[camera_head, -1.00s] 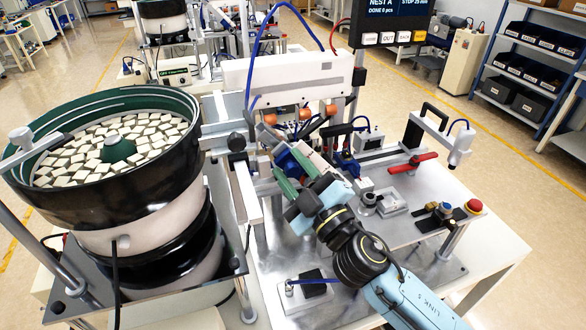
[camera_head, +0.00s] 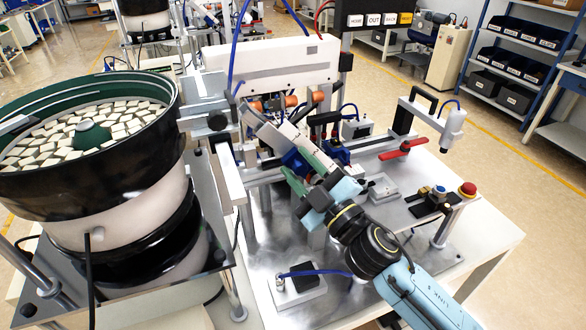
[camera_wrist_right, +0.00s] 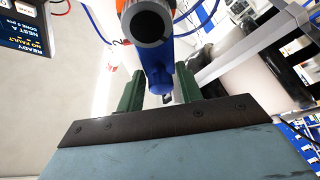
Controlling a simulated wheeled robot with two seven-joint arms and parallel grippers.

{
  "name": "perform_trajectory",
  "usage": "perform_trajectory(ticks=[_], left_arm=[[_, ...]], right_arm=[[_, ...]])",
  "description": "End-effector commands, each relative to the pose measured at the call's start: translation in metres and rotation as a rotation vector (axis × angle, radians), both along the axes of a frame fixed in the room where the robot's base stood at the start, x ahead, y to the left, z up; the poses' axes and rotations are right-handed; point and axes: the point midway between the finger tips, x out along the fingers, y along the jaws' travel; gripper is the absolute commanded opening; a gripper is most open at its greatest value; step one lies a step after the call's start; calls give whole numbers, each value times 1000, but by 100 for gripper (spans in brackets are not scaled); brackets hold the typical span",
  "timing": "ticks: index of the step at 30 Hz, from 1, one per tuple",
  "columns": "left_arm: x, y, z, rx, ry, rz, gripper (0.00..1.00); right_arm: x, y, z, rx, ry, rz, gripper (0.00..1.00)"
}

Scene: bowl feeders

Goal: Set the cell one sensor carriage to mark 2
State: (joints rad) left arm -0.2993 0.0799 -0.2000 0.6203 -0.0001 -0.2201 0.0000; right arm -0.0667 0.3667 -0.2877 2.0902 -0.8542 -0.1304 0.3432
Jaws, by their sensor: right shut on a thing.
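My right gripper (camera_head: 306,170), with green fingers, reaches in from the lower right to the rail area in front of the white feeder housing. Its fingers are shut on a blue part (camera_head: 296,160). In the right wrist view this blue part (camera_wrist_right: 158,75) stands between the green fingers (camera_wrist_right: 160,92), with a dark round end (camera_wrist_right: 150,24) toward the camera. It looks like part of the sensor carriage, but the fingers and wrist hide much of it. The position marks cannot be read. My left gripper is not in view.
A bowl feeder (camera_head: 95,200) full of pale parts stands close on the left. A red lever (camera_head: 402,150), a red button (camera_head: 467,188) and a white sensor post (camera_head: 452,130) are on the right. A blue tube (camera_head: 315,273) crosses the plate in front. The white housing (camera_head: 275,62) stands behind.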

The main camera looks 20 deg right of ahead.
Motion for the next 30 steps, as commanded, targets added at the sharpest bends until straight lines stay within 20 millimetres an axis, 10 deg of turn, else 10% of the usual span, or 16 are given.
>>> perform_trajectory(ticks=[7, 8, 10, 22, 30], left_arm=[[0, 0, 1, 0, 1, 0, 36], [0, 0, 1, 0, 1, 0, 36], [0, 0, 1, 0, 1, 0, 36], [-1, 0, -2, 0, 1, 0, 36], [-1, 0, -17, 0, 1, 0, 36]], right_arm=[[0, 0, -2, -8, 2, -1, 0], [0, 1, -2, -8, 2, -1, 37], [0, 1, -1, -7, 2, 0, 46], [-6, -2, -3, -4, 2, 0, 46], [-46, -14, -18, -3, 5, 0, 46]])
